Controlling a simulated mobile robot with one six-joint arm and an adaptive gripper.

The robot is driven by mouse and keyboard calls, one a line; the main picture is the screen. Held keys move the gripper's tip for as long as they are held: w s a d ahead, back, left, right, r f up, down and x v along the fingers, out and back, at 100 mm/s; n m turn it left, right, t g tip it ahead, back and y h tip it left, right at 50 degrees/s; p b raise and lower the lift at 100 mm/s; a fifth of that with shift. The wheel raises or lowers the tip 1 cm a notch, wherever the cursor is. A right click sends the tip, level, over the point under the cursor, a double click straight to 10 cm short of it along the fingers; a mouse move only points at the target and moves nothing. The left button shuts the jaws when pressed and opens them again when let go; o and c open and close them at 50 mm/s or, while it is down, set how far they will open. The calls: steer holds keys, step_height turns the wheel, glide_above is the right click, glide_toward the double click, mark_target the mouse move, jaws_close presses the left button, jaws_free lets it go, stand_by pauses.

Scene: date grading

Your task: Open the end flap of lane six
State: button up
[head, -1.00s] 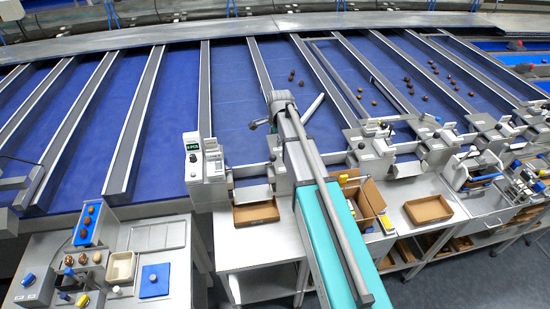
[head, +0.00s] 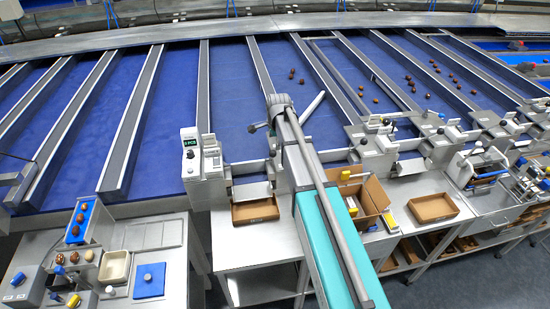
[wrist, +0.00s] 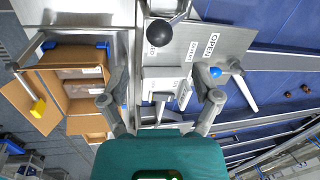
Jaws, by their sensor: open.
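In the wrist view my gripper (wrist: 160,74) is open, with one finger on each side of a pale metal latch block (wrist: 165,84) on a lane-end gate. A black ball knob (wrist: 160,33) stands just beyond the fingertips. A plate marked OPEN (wrist: 211,43) lies to its right. A pale lever (wrist: 245,92) and a blue knob (wrist: 215,72) are beside the right finger. No grip on anything shows. In the head view my arm hides most of this gate; the pale lever (head: 312,106) shows beyond it. No readable lane number shows, and the flap itself cannot be made out.
An open cardboard box (head: 370,195) with a yellow-handled tool stands right of my arm; the wrist view shows it left (wrist: 50,80). Cardboard trays lie at left (head: 238,213) and right (head: 433,208). A display post (head: 190,155) stands left. Dates (head: 376,101) lie on the blue lanes.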

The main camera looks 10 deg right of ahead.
mark_target(274, 151)
steer(key=shift+w+a+f+b, duration=0.1)
steer(key=shift+w+f+b, duration=0.15)
steer(key=shift+f+b, duration=1.05)
steer(key=shift+w+f+b, duration=0.3)
steer(key=shift+f+b, duration=0.95)
steer(key=shift+f, duration=0.2)
steer(key=shift+w+a+f+b, duration=0.1)
steer(key=shift+w+f+b, duration=0.15)
steer(key=shift+f+b, duration=1.05)
steer(key=shift+c, duration=0.2)
jaws_close()
steer(key=shift+d, duration=0.3)
